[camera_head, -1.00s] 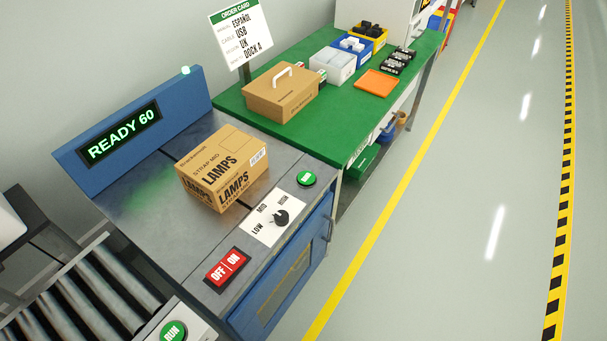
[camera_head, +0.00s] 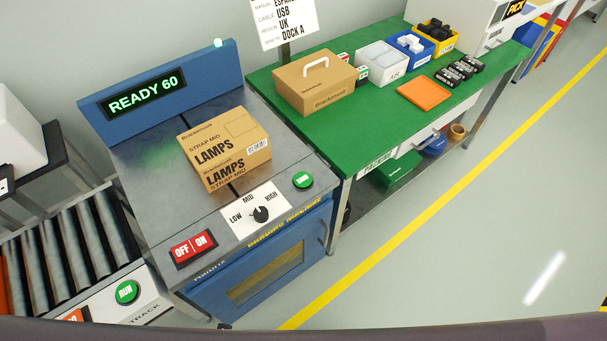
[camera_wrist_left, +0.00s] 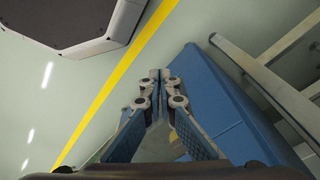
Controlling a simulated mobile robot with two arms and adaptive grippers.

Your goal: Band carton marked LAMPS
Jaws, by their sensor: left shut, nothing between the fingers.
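The carton marked LAMPS (camera_head: 224,148), brown with STRAP MID printed on it, sits on the steel top of the blue banding machine (camera_head: 215,245). The machine's display (camera_head: 143,98) reads READY 60. Its LOW-MID-HIGH dial (camera_head: 261,214) shows on a white plate; I cannot tell its exact setting. A green button (camera_head: 302,180) and a red OFF/ON switch (camera_head: 194,248) are on the top's front edge. My left gripper (camera_wrist_left: 160,76) is shut and empty in the left wrist view, beside a blue panel above the floor. Neither gripper shows in the head view.
A green bench (camera_head: 375,125) on the right holds a handled carton (camera_head: 315,82), part bins and an orange tray (camera_head: 424,92). A roller track (camera_head: 70,250) with a RUN button (camera_head: 127,292) is at left. The floor (camera_head: 480,225) in front is clear.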

